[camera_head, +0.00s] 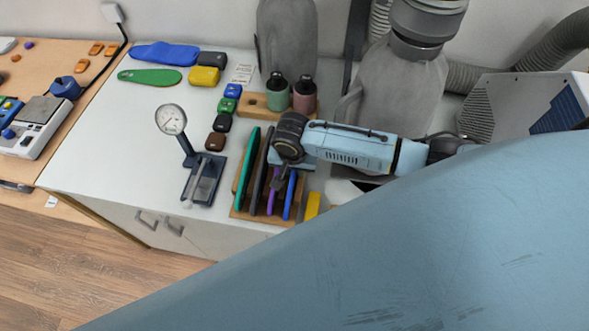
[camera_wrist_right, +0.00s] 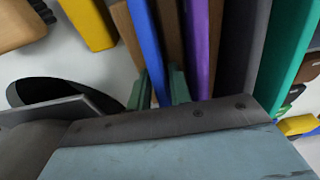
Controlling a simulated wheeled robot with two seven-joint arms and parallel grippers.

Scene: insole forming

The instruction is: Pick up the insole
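Several thin insoles stand on edge in a wooden rack (camera_head: 237,212): a green one (camera_head: 247,160), a dark grey one (camera_head: 262,170), a purple one (camera_head: 273,190) and a blue one (camera_head: 291,195). In the right wrist view, the blue insole (camera_wrist_right: 147,45) runs down between the two green fingertips of my right gripper (camera_wrist_right: 160,90), with the purple insole (camera_wrist_right: 197,45) just to the right. The fingers look open, with a small gap around the blue insole. In the head view my right gripper (camera_head: 281,181) is over the rack, partly hidden by its wrist. My left gripper is not in view.
A blue insole shape (camera_head: 163,54) and a green one (camera_head: 150,77) lie flat at the back left. Two bottles (camera_head: 277,93) stand behind the rack. A yellow block (camera_head: 312,206) is at its right.

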